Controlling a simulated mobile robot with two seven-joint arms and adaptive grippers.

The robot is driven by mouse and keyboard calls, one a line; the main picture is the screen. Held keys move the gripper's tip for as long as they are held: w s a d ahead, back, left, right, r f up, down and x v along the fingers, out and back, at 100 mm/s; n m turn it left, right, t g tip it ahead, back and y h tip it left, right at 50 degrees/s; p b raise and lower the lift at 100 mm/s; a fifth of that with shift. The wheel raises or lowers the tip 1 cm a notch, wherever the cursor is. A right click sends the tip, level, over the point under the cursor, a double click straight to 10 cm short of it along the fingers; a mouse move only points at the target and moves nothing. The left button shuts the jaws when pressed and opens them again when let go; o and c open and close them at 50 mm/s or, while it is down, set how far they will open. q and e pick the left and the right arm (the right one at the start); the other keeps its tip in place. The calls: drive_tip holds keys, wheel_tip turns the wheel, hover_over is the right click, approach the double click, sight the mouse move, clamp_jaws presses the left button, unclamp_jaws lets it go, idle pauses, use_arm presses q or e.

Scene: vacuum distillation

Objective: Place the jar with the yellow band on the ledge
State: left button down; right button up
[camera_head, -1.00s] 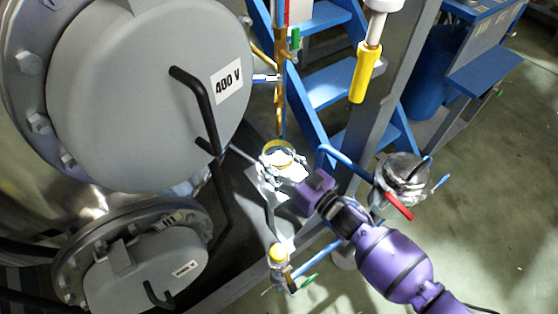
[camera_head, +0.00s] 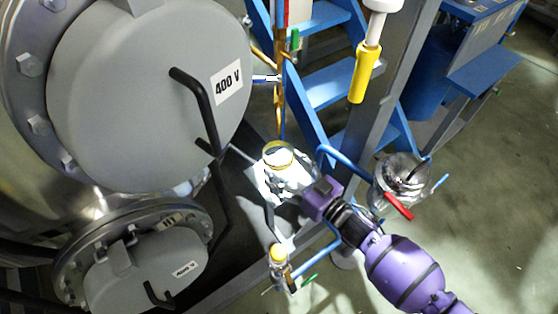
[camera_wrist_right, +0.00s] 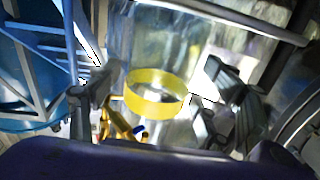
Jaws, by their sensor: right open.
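The clear jar with the yellow band (camera_head: 279,156) stands upright at the dark grey ledge (camera_head: 236,262), beside the large vessel; its lower part is washed out by glare. In the right wrist view the yellow band (camera_wrist_right: 157,93) shows in the middle, between the fingers. My right gripper (camera_head: 285,181) comes in from the lower right. Its fingers are spread to either side of the jar in the wrist view (camera_wrist_right: 152,98), with visible gaps. I cannot tell exactly what the jar's base touches. My left gripper is not in view.
The large grey vessel lid (camera_head: 150,90) and its black handle stand close on the left. A small yellow-topped fitting (camera_head: 278,254) is below the jar. A glass vessel with a red handle (camera_head: 400,178) is right. Blue stairs (camera_head: 328,85) rise behind.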

drive_tip(key=v, duration=0.9)
drive_tip(key=s+d+f+m+g+h, duration=0.2)
drive_tip(key=s+d+f+h, duration=0.2)
drive_tip(key=s, duration=0.7)
drive_tip(key=s+d+f+m+g+h, duration=0.2)
drive_tip(key=s+d+f+m+h, duration=0.1)
drive_tip(key=s, duration=0.9)
drive_tip(key=s+d+f+m+g+h, duration=0.2)
drive_tip(key=s+d+f+h, duration=0.3)
drive_tip(key=s, duration=0.6)
wheel_tip(320, 180, down, 3)
drive_tip(key=shift+s+r+m, duration=0.2)
drive_tip(key=shift+m, duration=0.3)
